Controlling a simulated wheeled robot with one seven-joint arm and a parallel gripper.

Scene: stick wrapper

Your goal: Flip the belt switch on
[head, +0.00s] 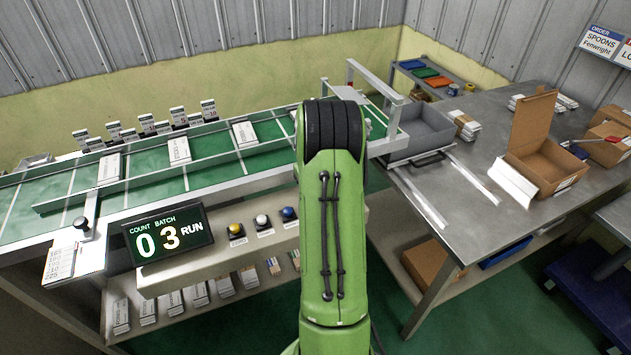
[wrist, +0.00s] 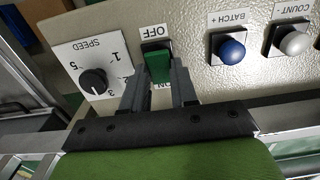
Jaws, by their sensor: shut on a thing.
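The belt switch (wrist: 157,66) is a green rocker in a black housing, seen upside down in the wrist view. An OFF label is above it in the picture, and an ON label below it is partly hidden. My gripper (wrist: 158,84) is at the switch, with one grey finger on each side of the green rocker, shut on it. In the head view my green arm hides both the gripper and the switch. The display (head: 168,236) on the front of the conveyor reads COUNT 0, BATCH 3 and RUN.
A speed knob (wrist: 93,80) is left of the switch in the wrist view. A blue button (wrist: 230,49) and a white button (wrist: 292,41) are to its right. The conveyor belt (head: 213,147) carries white packs. A metal table (head: 447,190) with an open carton (head: 537,160) stands right.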

